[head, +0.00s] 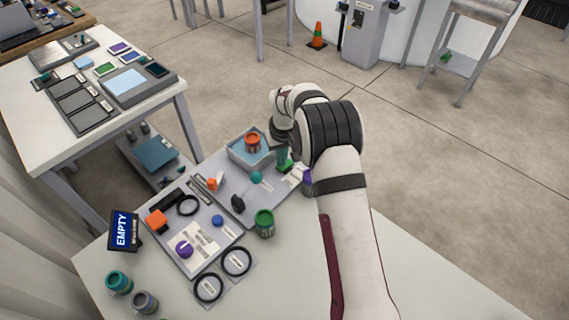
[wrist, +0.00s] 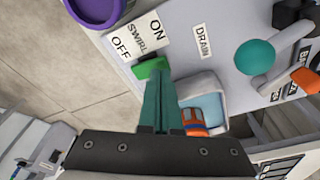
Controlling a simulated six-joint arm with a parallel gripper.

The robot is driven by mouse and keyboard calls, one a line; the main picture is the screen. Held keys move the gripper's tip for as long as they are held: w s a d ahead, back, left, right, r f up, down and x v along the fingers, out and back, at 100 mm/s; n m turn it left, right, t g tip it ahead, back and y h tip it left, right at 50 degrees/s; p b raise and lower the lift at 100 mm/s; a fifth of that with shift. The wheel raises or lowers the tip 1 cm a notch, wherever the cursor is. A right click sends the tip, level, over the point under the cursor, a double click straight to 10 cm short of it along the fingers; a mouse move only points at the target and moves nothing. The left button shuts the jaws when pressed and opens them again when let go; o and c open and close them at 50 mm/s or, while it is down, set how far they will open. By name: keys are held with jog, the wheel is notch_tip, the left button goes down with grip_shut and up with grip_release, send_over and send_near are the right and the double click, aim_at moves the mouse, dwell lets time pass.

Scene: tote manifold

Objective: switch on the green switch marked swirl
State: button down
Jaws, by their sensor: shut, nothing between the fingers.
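The green switch (wrist: 148,69) sits on the grey panel beside a white label (wrist: 137,39) reading ON, SWIRL and OFF. In the head view the green switch (head: 285,166) is at the panel's far right edge. My gripper (wrist: 156,78) is shut and empty, its teal fingertips at the switch and hiding part of it. I cannot tell whether they touch. In the head view my gripper (head: 282,155) points down just above the switch. Which way the switch is set is not clear.
A teal knob (wrist: 255,57) stands near the DRAIN label (wrist: 202,41). A purple-topped jar (wrist: 97,10) is close by the switch. A blue basin (wrist: 209,104) holds an orange-topped jar (wrist: 194,122). A green jar (head: 264,222) stands in front of the panel.

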jog(key=shift+f, duration=0.6)
jog(key=shift+r, duration=3.55)
jog(key=s+d+r+m+g, duration=0.1)
jog(key=s+d+r+m, duration=0.1)
jog(key=s+r, duration=0.5)
jog(key=s+d+r+m, duration=0.2)
jog(key=s+r, duration=0.3)
jog(key=s, duration=0.5)
jog(key=s+d+m+g+y, duration=0.1)
jog(key=s+m, duration=0.3)
jog(key=s, duration=1.9)
jog(key=shift+f+m, duration=0.3)
